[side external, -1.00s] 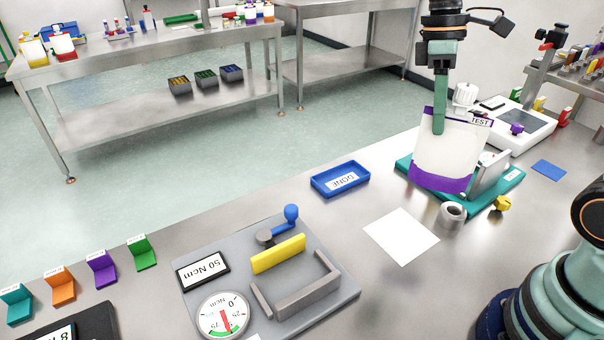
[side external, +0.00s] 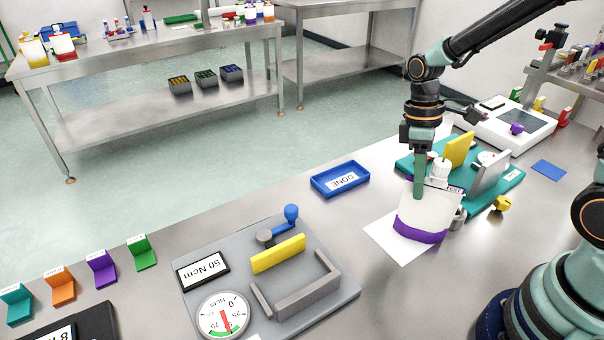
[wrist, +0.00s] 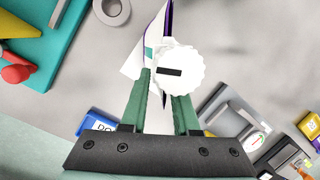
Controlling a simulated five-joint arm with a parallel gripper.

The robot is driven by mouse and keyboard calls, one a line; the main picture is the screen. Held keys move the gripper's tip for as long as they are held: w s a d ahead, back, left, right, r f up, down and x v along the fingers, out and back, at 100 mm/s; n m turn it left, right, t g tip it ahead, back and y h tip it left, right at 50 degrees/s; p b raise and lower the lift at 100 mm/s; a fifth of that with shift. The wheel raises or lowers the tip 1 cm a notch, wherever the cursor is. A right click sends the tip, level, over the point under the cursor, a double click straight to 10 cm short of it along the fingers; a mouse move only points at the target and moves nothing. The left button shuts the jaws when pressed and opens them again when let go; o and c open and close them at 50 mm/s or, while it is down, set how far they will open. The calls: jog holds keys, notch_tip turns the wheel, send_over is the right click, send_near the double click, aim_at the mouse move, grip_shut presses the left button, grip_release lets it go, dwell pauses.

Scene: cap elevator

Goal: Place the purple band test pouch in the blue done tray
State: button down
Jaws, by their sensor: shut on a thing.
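The test pouch (side external: 428,212) is white with a purple band along its bottom edge, a TEST label at its top and a white ribbed cap (wrist: 178,72). My gripper (side external: 419,192) is shut on the pouch near its top and holds it over the white sheet on the bench. In the wrist view my green fingers (wrist: 162,100) close around the pouch below the cap. The blue DONE tray (side external: 340,179) lies to the left of the pouch in the side view and looks empty. A corner of the tray shows at the lower left in the wrist view (wrist: 95,124).
A teal fixture (side external: 506,180) with a yellow plate stands just behind the pouch. A grey ring (side external: 459,219) and a yellow knob (side external: 502,203) lie to its right. The grey torque station (side external: 335,291) stands at front left. The bench between pouch and tray is clear.

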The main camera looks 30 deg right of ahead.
jog(key=c, duration=0.7)
grip_release()
jog(key=shift+f, duration=0.15)
jog(key=shift+o, duration=0.2)
jog(key=v, duration=1.2)
jog(key=s+r+m+t, duration=0.1)
jog(key=m+t, duration=0.1)
jog(key=s+a+m+t, duration=0.1)
jog(key=s+m+t, duration=0.1)
jog(key=t, duration=0.1)
jog(key=s+r+m+t, duration=0.1)
jog(key=m+t, duration=0.1)
jog(key=shift+s+a+r+t, duration=0.3)
jog(key=shift+s+a+t, duration=0.05)
jog(key=shift+a+t, duration=0.05)
jog(key=shift+o, duration=1.4)
